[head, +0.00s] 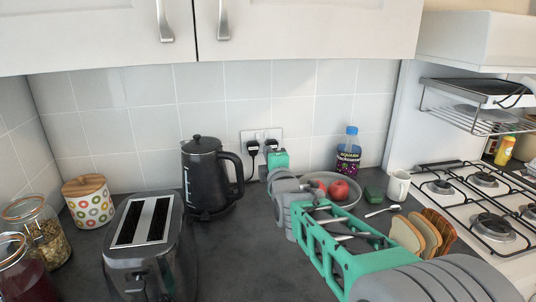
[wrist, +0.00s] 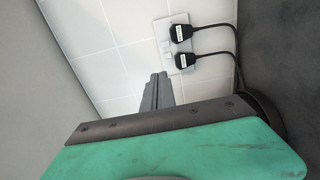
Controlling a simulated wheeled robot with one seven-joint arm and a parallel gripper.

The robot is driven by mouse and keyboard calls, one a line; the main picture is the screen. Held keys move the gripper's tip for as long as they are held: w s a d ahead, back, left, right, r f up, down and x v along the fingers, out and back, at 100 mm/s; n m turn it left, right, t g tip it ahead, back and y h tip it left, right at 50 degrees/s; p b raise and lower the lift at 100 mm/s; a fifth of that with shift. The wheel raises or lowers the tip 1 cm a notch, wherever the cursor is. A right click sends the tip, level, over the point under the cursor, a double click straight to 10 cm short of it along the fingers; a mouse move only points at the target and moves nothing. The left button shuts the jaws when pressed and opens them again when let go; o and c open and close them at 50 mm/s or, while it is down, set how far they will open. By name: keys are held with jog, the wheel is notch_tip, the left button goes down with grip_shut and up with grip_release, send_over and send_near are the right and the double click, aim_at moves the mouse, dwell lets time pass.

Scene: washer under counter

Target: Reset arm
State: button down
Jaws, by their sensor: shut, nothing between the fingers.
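My arm reaches from the lower right of the head view over the dark counter (head: 240,255) toward the tiled back wall. My gripper (wrist: 157,80) shows in the wrist view as grey fingers closed together, with nothing between them. The fingers point toward the white tiles, beside the wall socket (wrist: 180,55). In the head view the green end of my arm is just right of the kettle and in front of the socket; the fingertips are hard to make out there.
A black kettle (head: 205,175) and toaster (head: 148,245) stand left of my arm. A bowl (head: 345,202) with red fruit, a bottle (head: 348,155), bread slices (head: 424,232) and a white mug (head: 398,185) are near it. The gas hob (head: 485,205) is right; cupboards (head: 300,30) hang above.

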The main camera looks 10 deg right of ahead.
jog(key=s+f+m+g+p, duration=0.2)
jog(key=s+f+m+g, duration=0.2)
jog(key=s, duration=0.7)
jog(key=s+f+m+g+p, duration=0.3)
jog(key=s+f+m+g, duration=0.2)
jog(key=s+m, duration=0.3)
jog(key=s+f+m+g+p, duration=0.3)
jog(key=s+f+m+g, duration=0.2)
jog(key=s, duration=1)
jog(key=shift+s+a+f+m+g, duration=0.15)
jog(key=shift+a+m+g, duration=0.1)
jog(key=shift+m+g, duration=0.2)
